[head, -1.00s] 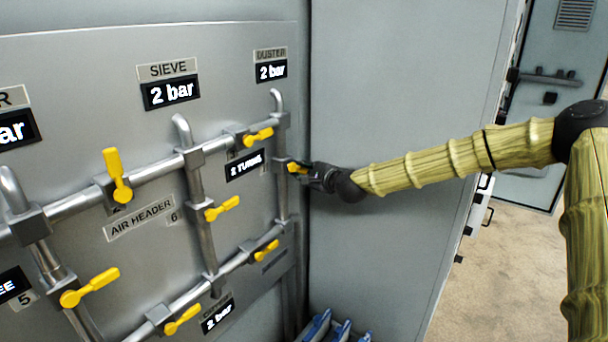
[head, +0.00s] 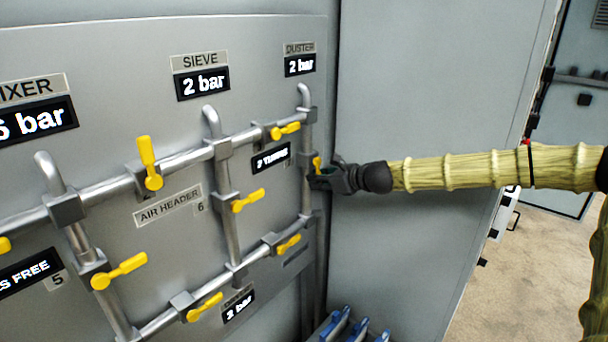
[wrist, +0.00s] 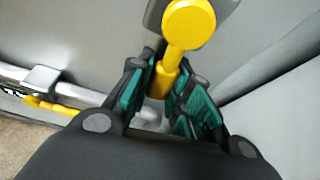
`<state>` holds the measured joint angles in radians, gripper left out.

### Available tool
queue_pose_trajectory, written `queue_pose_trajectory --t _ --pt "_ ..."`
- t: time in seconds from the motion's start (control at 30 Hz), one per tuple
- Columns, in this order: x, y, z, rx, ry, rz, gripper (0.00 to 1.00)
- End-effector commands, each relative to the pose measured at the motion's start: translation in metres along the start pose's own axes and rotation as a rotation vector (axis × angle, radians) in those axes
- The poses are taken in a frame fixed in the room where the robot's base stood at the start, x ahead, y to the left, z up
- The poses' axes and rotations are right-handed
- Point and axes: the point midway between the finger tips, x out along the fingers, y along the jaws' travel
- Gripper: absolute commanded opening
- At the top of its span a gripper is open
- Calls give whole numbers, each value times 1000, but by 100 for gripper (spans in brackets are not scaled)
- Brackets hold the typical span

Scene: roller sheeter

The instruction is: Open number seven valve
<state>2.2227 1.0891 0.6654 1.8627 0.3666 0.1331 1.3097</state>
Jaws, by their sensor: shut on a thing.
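A yellow valve handle (head: 317,163) stands roughly upright on the right vertical pipe, below the DUSTER display (head: 300,66). My gripper (head: 322,175) reaches it from the right and is shut on it. In the wrist view the handle's round hub (wrist: 188,22) is at the top and its lever runs down between the green pads of my gripper (wrist: 168,78). No number seven label is readable; the gripper and pipe hide part of this spot. Number labels 6 (head: 201,208) and 5 (head: 58,281) show beside other pipes.
Other yellow handles sit close by: one above (head: 285,130), one below (head: 288,244) and one to the left (head: 248,200). A grey cabinet wall (head: 420,90) stands right of the panel. Blue-topped items (head: 345,325) lie low at its foot.

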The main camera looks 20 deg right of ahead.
Motion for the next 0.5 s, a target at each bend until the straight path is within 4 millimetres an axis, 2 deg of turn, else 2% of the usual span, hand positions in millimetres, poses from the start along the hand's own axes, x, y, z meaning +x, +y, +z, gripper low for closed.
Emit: queue_pose_trajectory --t 0.2,0.5 --pt "-9 -2 -3 96 0 25 0" --pt "-11 -1 -4 146 1 40 0"
